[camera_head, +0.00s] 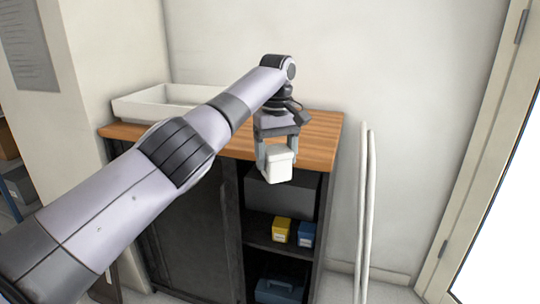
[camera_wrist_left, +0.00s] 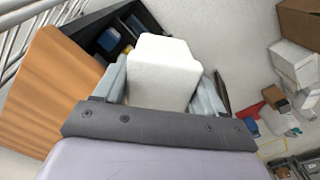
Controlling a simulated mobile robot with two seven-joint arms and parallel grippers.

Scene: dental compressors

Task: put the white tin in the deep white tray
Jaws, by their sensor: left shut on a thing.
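My left gripper (camera_head: 277,150) is shut on the white tin (camera_head: 279,166), a small white box with rounded edges. It holds the tin in front of the cabinet's wooden top, near its front edge. In the left wrist view the tin (camera_wrist_left: 163,72) sits between the two fingers (camera_wrist_left: 160,95). The deep white tray (camera_head: 150,104) stands on the left part of the wooden top, against the wall. My left arm hides the tray's right part. My right gripper is in neither view.
The wooden top (camera_head: 322,132) is bare at right. Below it, the dark cabinet's open shelves hold a yellow box (camera_head: 281,230), a blue box (camera_head: 306,235) and a blue case (camera_head: 280,290). White pipes (camera_head: 366,210) stand right of the cabinet. White boxes (camera_wrist_left: 292,65) show in the wrist view.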

